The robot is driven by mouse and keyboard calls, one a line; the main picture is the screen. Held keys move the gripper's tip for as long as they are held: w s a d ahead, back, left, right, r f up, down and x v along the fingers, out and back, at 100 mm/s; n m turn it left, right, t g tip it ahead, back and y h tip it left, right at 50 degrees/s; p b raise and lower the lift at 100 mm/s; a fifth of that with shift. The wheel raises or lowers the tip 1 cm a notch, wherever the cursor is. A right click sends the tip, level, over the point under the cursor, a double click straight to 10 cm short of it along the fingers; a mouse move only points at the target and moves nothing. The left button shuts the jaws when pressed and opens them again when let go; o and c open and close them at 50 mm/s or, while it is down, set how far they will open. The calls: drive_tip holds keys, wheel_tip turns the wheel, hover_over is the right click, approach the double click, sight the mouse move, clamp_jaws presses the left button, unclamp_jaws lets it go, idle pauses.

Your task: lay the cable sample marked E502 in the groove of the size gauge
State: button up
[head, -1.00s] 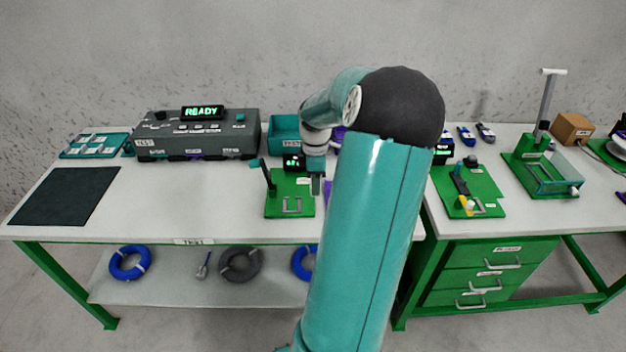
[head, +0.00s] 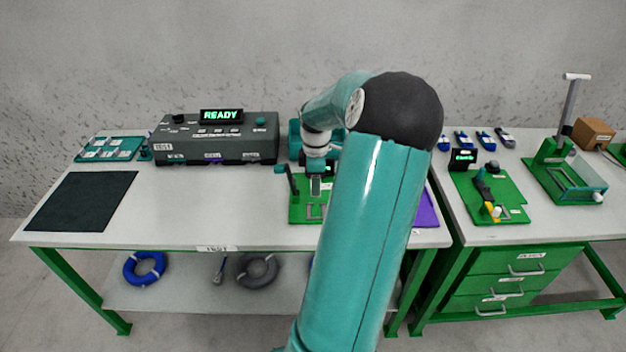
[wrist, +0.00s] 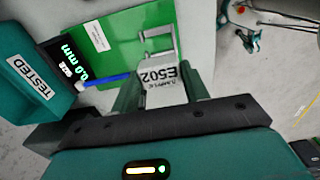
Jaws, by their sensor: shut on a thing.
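The cable sample marked E502 shows in the wrist view as a pale tag (wrist: 166,88) between the fingers of my gripper (wrist: 162,84), and the lettering is readable. A blue cable piece (wrist: 106,80) sticks out to the left of the fingers, near the gauge's display. My gripper (head: 316,186) is shut on the sample. The size gauge (head: 298,212) is a green plate with a small display; its plate (wrist: 118,42) lies below and beyond the fingers in the wrist view. The display reads 0.0 mm. The groove is not clearly visible, and I cannot tell whether the cable touches it.
A grey metal bracket (wrist: 158,46) rises from the gauge plate just beyond the fingers. A test box reading READY (head: 215,142) and a dark mat (head: 82,200) stand left. A second bench holds a green fixture (head: 490,198) and several blue samples. The table between mat and gauge is clear.

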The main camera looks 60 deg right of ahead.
drive_tip(key=shift+s+d+f, duration=0.15)
drive_tip(key=shift+d+f, duration=0.05)
drive_tip(key=shift+f, duration=2.85)
drive_tip(key=shift+f, duration=1.5)
drive_tip(key=o, duration=1.1)
